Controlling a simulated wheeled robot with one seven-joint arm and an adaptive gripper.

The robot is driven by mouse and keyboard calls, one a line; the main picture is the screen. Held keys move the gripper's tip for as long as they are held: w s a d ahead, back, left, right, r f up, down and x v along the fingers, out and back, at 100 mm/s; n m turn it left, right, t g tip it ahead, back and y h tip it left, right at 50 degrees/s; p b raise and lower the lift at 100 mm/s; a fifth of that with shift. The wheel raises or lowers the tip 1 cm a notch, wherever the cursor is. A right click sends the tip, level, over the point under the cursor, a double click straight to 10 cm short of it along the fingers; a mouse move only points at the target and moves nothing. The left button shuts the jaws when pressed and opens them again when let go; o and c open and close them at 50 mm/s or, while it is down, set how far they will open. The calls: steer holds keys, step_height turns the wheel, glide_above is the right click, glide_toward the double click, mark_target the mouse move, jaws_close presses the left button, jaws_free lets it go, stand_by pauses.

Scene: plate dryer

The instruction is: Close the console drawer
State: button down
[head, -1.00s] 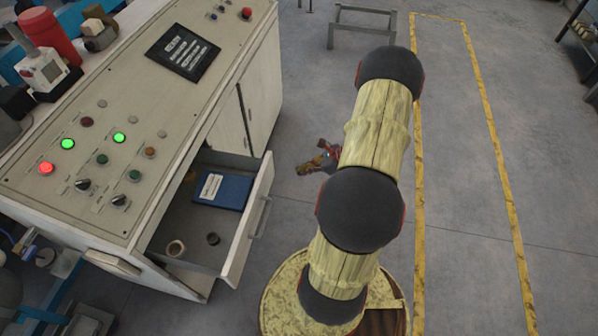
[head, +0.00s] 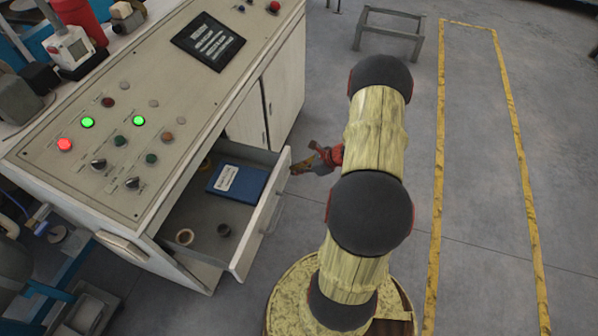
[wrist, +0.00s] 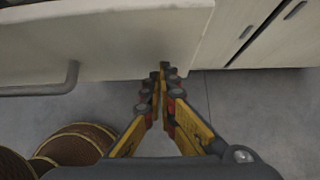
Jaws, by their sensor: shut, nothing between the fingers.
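The console drawer (head: 262,222) is pulled out of the console (head: 88,183). The drawer's bar handle (wrist: 45,88) is to the left of the fingers. I cannot tell whether the tips touch the front.
Closed cabinet doors (head: 268,105) stand beyond the drawer. A low grey frame table (head: 390,32) is on the floor at the back. Yellow lines (head: 441,150) mark clear floor to the right. A tablet-like panel (head: 208,42) lies on the console top.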

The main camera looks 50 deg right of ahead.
steer(key=w+a+b, duration=0.1)
steer(key=w+a, duration=0.2)
steer(key=w, duration=0.5)
steer(key=w+a, duration=0.4)
steer(key=w, duration=0.4)
steer(key=w+a+b, duration=0.1)
steer(key=w+a, duration=0.2)
steer(key=w, duration=0.6)
steer(key=shift+w+a+b, duration=0.1)
steer(key=shift+a+b, duration=0.15)
steer(key=shift+b, duration=0.05)
steer(key=shift+w, duration=0.35)
steer(key=shift+a+r, duration=0.1)
